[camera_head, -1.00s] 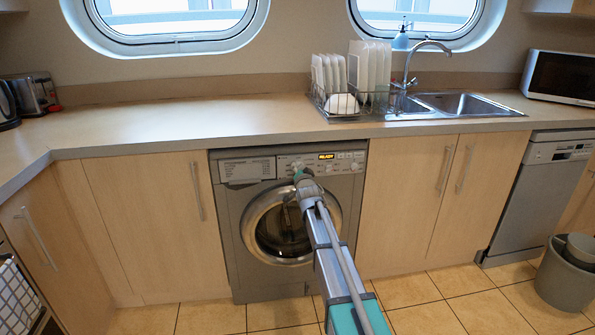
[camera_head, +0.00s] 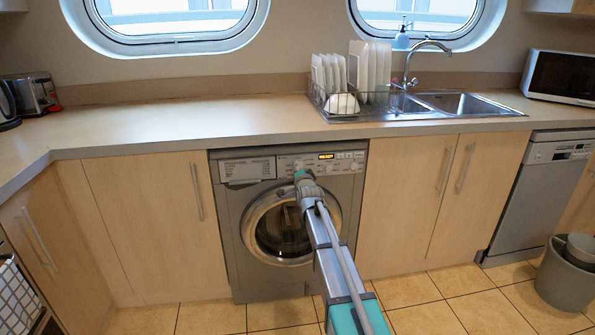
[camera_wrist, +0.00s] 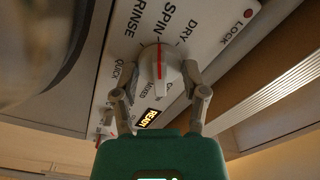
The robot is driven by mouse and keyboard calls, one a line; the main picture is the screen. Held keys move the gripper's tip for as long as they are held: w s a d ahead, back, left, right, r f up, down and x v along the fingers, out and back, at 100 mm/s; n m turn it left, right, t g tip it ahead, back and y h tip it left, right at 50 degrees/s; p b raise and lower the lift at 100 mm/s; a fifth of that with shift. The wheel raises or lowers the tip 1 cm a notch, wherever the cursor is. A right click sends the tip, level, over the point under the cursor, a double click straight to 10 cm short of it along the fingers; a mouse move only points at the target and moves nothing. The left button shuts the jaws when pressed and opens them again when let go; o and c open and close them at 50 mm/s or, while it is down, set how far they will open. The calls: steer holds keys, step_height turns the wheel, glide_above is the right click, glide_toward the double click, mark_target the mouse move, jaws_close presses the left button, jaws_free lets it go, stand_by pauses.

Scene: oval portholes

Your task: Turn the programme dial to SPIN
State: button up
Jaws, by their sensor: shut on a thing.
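The programme dial (camera_wrist: 160,66) is a round white knob with a raised grip bar and a red line along it. The red line's upper end in the wrist view lies just under the SPIN label (camera_wrist: 168,20), between RINSE and DRY. My gripper (camera_wrist: 160,70) is shut on the dial, one grey finger on each side. In the head view my gripper (camera_head: 301,174) reaches the control panel of the grey washing machine (camera_head: 240,215) and hides the dial there.
A lit display (camera_wrist: 149,118) reads READY beside the dial. A LOCK label with a red spot (camera_wrist: 249,13) is at the panel's end. The worktop (camera_head: 200,125) overhangs the machine.

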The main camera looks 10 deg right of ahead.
steer(key=shift+s+a, duration=0.1)
steer(key=shift+a, duration=0.05)
steer(key=o, duration=1.1)
steer(key=shift+f, duration=0.1)
steer(key=shift+o, duration=0.3)
steer(key=s, duration=1.2)
